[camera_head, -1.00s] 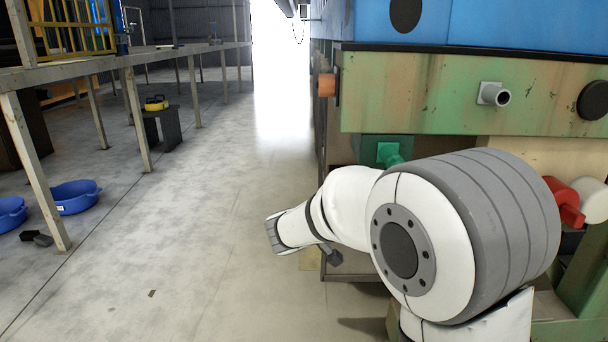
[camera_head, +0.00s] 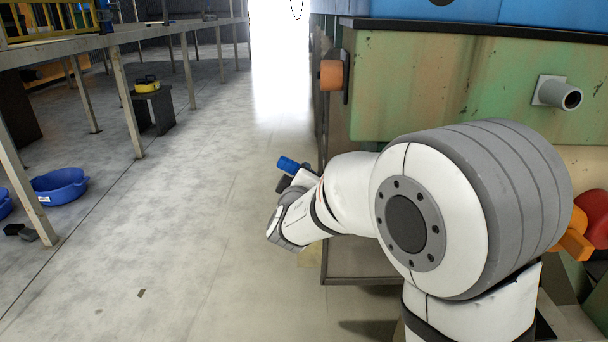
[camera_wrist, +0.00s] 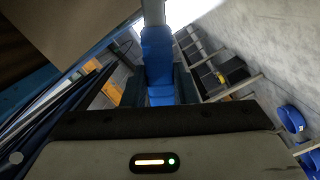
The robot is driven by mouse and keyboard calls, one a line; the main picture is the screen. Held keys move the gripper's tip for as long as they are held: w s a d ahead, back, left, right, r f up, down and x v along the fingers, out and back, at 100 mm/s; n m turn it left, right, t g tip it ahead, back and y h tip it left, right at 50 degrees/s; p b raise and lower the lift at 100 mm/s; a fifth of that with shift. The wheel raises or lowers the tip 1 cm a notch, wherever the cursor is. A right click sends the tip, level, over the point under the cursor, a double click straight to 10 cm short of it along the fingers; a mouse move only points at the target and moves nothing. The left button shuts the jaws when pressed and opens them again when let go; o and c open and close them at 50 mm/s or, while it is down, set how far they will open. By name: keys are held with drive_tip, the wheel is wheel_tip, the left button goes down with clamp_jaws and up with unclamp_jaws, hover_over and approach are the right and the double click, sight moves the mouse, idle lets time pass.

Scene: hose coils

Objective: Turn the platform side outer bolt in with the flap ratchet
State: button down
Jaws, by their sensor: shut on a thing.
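My gripper (camera_wrist: 158,88) shows in the wrist view with its dark fingers shut on a blue tool handle, which I take for the flap ratchet (camera_wrist: 157,60). A grey shaft extends from the handle to the top of that view. In the head view, the blue end of the ratchet (camera_head: 288,164) sticks out beyond my gripper (camera_head: 286,181), above the aisle floor and left of the green machine. The ratchet's working end cannot be made out. I cannot pick out the platform side outer bolt in either view.
The rusty green machine (camera_head: 440,80) fills the right side, with an orange roller (camera_head: 331,75) and a grey pipe stub (camera_head: 560,94). The aisle floor (camera_head: 225,200) between is clear.

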drive_tip(key=w+p, duration=0.1)
drive_tip(key=w, duration=0.4)
drive_tip(key=shift+w, duration=0.3)
idle(0.5)
drive_tip(key=shift+b, duration=1.6)
